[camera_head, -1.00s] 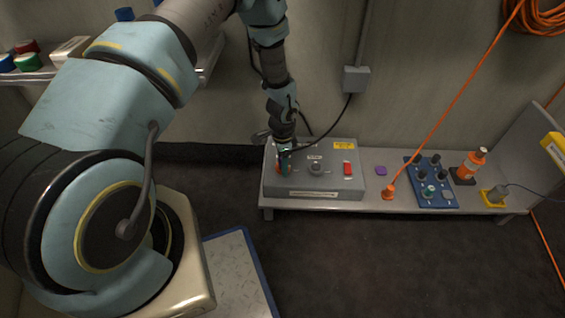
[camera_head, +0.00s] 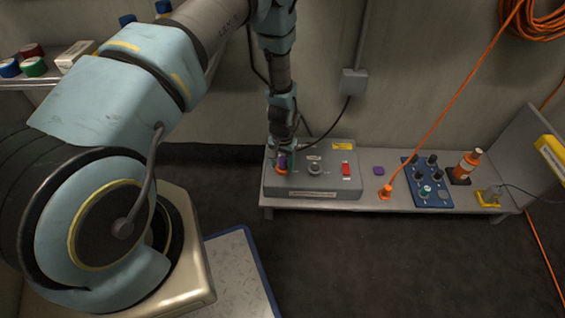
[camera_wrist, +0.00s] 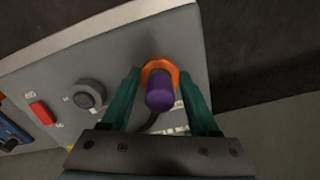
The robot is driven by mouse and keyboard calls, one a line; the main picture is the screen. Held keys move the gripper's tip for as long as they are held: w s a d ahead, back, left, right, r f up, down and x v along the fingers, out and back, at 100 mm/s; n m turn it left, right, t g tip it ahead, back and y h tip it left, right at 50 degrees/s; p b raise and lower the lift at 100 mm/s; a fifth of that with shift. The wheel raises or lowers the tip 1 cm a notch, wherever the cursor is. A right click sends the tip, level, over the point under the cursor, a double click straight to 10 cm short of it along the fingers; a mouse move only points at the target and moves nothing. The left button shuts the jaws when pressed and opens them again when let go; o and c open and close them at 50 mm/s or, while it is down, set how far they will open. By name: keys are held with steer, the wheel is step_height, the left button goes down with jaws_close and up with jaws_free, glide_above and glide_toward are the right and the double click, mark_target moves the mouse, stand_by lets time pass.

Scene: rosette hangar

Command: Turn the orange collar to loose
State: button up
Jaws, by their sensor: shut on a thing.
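The orange collar (camera_wrist: 153,67) sits around the base of a purple plug (camera_wrist: 160,95) on the grey box's face in the wrist view. In the head view the collar (camera_head: 282,171) is small, at the left end of the box. My gripper (camera_wrist: 160,73) has its green fingers on either side of the collar and is shut on it. The purple plug points up between the fingers. In the head view my gripper (camera_head: 281,158) reaches down from above. The collar's marks for loose or tight cannot be read.
The grey box (camera_head: 330,185) stands on a low bench (camera_head: 385,204). It also carries a round knob (camera_head: 315,169) and a red switch (camera_head: 346,170). To the right are a blue knob panel (camera_head: 433,196), an orange bottle (camera_head: 468,165) and an orange cable running to the bench.

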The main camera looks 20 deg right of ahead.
steer(key=n+p, duration=0.1)
steer(key=n, duration=0.5)
steer(key=shift+n, duration=0.3)
stand_by(0.5)
steer(key=o, duration=1.4)
steer(key=shift+c, duration=0.2)
step_height(320, 180, up, 11)
steer(key=shift+f+p, duration=0.1)
steer(key=shift+p, duration=1.1)
